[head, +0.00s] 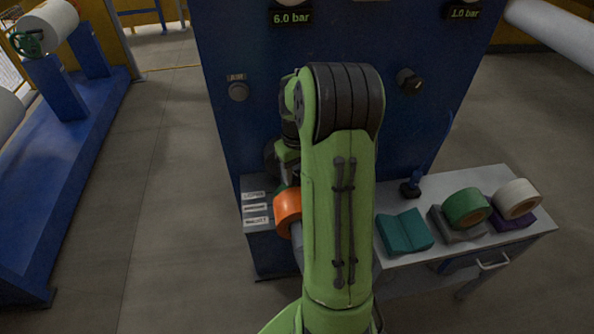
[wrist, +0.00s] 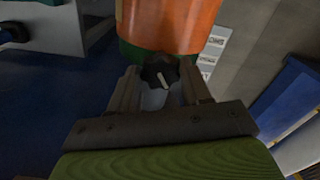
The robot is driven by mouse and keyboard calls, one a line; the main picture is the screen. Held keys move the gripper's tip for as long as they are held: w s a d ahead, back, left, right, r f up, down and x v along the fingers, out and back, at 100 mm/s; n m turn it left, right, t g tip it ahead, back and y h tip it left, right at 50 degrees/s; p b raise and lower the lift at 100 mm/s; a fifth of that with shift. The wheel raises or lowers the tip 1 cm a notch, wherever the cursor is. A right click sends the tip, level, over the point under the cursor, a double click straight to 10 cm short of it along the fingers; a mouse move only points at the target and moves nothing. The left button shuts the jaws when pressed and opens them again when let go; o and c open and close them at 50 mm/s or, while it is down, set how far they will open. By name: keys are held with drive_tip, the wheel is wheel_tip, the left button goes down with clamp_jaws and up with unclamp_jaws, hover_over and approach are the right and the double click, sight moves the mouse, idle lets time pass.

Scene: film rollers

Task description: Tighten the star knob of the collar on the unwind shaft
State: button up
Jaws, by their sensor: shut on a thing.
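The black star knob (wrist: 160,72) with a pale mark shows in the wrist view between the fingertips of my gripper (wrist: 161,77). My gripper is shut on the knob, with a finger on each side. Just beyond the knob is a large orange cylindrical part (wrist: 172,24) with a dark green lower edge. The orange part (head: 287,208) also shows in the head view, left of my arm, on what looks like a grey shaft (head: 298,238). My green arm hides the knob and most of the gripper there. I cannot tell the collar's outline apart from the orange part.
A blue machine panel (head: 225,75) with dials stands close behind my arm. A labelled grey box (head: 262,240) is below the orange part. At right, a table (head: 505,178) holds tape rolls (head: 466,208) and a teal block (head: 404,232). The floor (head: 165,200) at left is clear.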

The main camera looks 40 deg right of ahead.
sight(297, 176)
drive_tip(key=shift+m, duration=2.9)
drive_tip(key=shift+b, duration=0.3)
drive_tip(key=o, duration=1.1)
drive_tip(key=shift+c, duration=0.2)
wheel_tip(297, 176, up, 16)
drive_tip(key=p, duration=0.1)
drive_tip(key=shift+p, duration=0.4)
drive_tip(key=shift+f, duration=0.15)
